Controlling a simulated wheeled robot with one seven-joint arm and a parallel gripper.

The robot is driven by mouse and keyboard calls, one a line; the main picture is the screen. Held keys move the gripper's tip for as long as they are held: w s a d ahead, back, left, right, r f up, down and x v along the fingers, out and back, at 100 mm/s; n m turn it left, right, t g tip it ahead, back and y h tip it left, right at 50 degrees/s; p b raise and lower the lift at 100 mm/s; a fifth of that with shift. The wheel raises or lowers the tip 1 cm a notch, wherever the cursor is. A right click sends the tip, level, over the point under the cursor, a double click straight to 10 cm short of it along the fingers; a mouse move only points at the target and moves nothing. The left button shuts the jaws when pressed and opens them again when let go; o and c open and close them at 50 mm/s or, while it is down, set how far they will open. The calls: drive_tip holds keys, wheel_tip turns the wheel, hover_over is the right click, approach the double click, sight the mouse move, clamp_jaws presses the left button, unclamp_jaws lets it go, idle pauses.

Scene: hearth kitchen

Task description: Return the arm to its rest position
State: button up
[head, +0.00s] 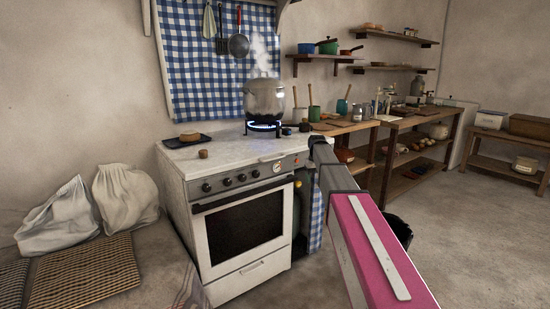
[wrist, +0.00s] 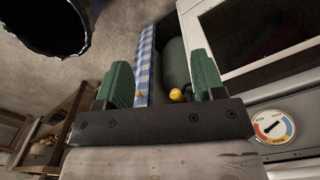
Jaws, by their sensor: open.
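My arm (head: 372,243), pink and grey, reaches forward from the lower right in the head view. Its far end is at the right front corner of the stove (head: 240,243). My gripper (wrist: 162,78) shows in the wrist view with its two green fingers spread apart and nothing between them. Beyond the fingers are a blue checked cloth (wrist: 146,62) and a dark green rounded thing with a yellow knob (wrist: 177,95), in the gap beside the stove. In the head view the fingers are too small to make out.
A steaming pot (head: 264,97) stands over a blue flame. A dark tray (head: 186,141) and a small brown item (head: 203,154) are on the stove top. Wooden benches (head: 405,185) are to the right. A black bin (head: 398,230) is behind my arm. Open floor (head: 480,250) lies at right.

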drive_tip(key=s+f, duration=0.7)
drive_tip(key=s, duration=0.5)
drive_tip(key=s+f+m, duration=0.1)
drive_tip(key=s+f, duration=0.5)
drive_tip(key=s, duration=0.6)
drive_tip(key=s+f+m, duration=0.1)
drive_tip(key=s+f, duration=0.6)
drive_tip(key=s, duration=0.6)
drive_tip(key=shift+f, duration=0.35)
